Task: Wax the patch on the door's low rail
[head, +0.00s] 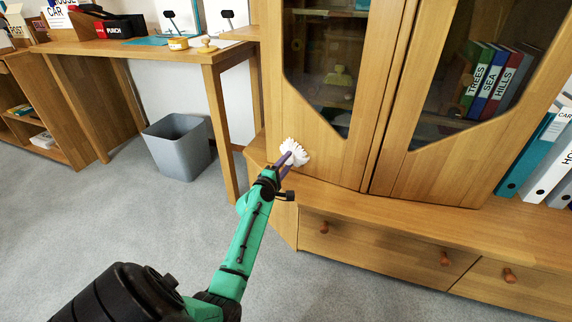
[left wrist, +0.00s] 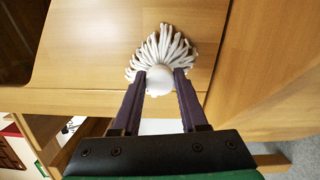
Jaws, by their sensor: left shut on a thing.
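My left gripper (head: 287,163) is shut on a white mop-like applicator (head: 296,151) with a round knob and a fringe of thick strands. In the left wrist view the gripper (left wrist: 160,88) holds the knob of the applicator (left wrist: 163,48), and the strands fan out against or very near the wood. The applicator is at the lower left of the left cabinet door (head: 345,160), over its low rail. Any patch on the rail is not visible; the strands may hide it. My right gripper is not in view.
The cabinet has glass panes and stands on a base with drawers (head: 380,246). The floor (head: 120,230) in front is clear.

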